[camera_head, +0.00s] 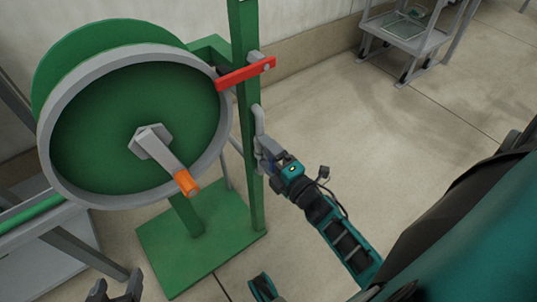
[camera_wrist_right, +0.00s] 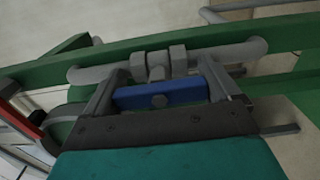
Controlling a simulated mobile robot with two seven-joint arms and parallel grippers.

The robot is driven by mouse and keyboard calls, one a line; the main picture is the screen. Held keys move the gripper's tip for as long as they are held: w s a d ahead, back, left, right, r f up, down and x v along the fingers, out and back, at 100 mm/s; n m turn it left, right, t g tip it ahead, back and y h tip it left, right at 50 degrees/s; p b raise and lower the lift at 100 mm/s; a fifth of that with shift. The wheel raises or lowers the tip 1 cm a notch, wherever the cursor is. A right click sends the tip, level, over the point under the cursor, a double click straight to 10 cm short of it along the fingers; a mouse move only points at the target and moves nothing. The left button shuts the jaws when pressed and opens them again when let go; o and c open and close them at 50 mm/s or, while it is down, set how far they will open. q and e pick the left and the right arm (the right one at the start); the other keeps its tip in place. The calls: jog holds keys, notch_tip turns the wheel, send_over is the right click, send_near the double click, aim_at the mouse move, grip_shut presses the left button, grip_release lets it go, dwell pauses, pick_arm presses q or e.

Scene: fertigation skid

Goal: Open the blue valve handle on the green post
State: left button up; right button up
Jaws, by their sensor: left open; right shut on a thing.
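The green post (camera_head: 247,120) stands upright in the middle of the head view, with a grey pipe and valve (camera_head: 260,120) low on its right side. My right gripper (camera_head: 268,155) is at this valve, shut on the blue valve handle (camera_wrist_right: 190,91). In the right wrist view the blue handle lies between the two grey fingers, lengthwise along the post and pipe. In the head view the gripper mostly hides it. My left gripper (camera_head: 117,291) is open and empty at the bottom left edge, apart from the post and partly cut off.
A red handle (camera_head: 240,75) sticks out from the post above the blue one. A large green reel (camera_head: 95,125) with an orange-tipped crank (camera_head: 187,183) stands left of the post on a green base plate (camera_head: 185,260). A grey cart (camera_head: 415,40) stands at the back right. The floor between is clear.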

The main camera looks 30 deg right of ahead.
jog(key=o, duration=0.8)
jog(key=s, duration=0.4)
jog(key=s+p, duration=0.1)
jog(key=s, duration=0.3)
jog(key=s+d, duration=0.1)
jog(key=s, duration=0.4)
jog(key=shift+p, duration=0.35)
